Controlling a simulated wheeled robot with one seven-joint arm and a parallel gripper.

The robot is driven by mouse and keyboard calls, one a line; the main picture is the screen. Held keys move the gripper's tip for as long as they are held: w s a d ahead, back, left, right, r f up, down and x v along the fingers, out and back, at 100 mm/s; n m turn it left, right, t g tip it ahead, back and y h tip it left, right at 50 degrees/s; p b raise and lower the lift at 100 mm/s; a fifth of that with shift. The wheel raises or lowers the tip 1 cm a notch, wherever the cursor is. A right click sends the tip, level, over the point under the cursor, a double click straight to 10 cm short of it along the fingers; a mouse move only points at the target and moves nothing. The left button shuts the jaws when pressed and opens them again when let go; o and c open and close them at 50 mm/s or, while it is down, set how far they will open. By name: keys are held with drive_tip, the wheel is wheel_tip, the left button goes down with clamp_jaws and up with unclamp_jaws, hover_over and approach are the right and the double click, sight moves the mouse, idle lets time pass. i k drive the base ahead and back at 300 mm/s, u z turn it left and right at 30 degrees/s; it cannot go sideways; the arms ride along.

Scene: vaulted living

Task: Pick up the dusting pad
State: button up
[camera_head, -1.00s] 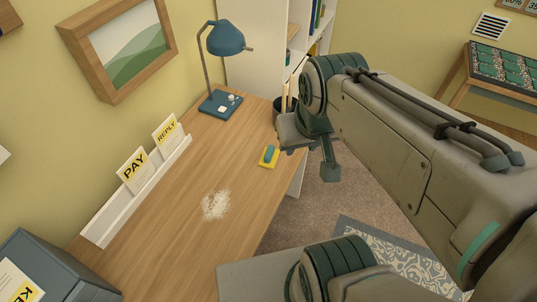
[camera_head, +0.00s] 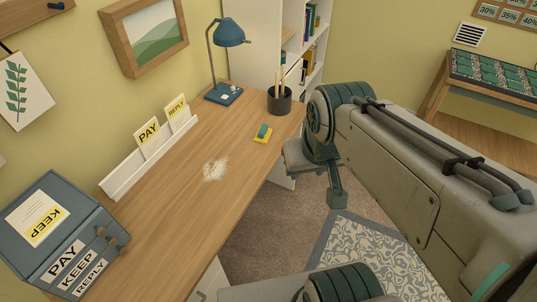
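The dusting pad (camera_head: 262,137), yellow below with a blue-green grip on top, lies flat on the wooden desk (camera_head: 190,215) near its right edge. A pale patch of dust (camera_head: 214,170) lies on the desk to the left of the pad and nearer to me. My gripper (camera_head: 318,178) hangs to the right of the pad, beyond the desk's edge in the picture. Its two fingers look spread apart with nothing between them. It does not touch the pad, and nothing hides the pad.
A dark pencil cup (camera_head: 280,101) and a blue lamp (camera_head: 226,93) stand at the desk's far end. A white card rack (camera_head: 135,177) runs along the wall. A blue-grey file box (camera_head: 66,235) sits at near left. The desk around the pad is clear.

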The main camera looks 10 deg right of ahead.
sight(263, 135)
drive_tip(key=u, duration=0.35)
drive_tip(key=k, duration=0.2)
drive_tip(key=z, duration=1.35)
drive_tip(key=i, duration=1)
drive_tip(key=u, duration=0.4)
drive_tip(key=i, duration=0.85)
drive_tip(key=u, duration=0.65)
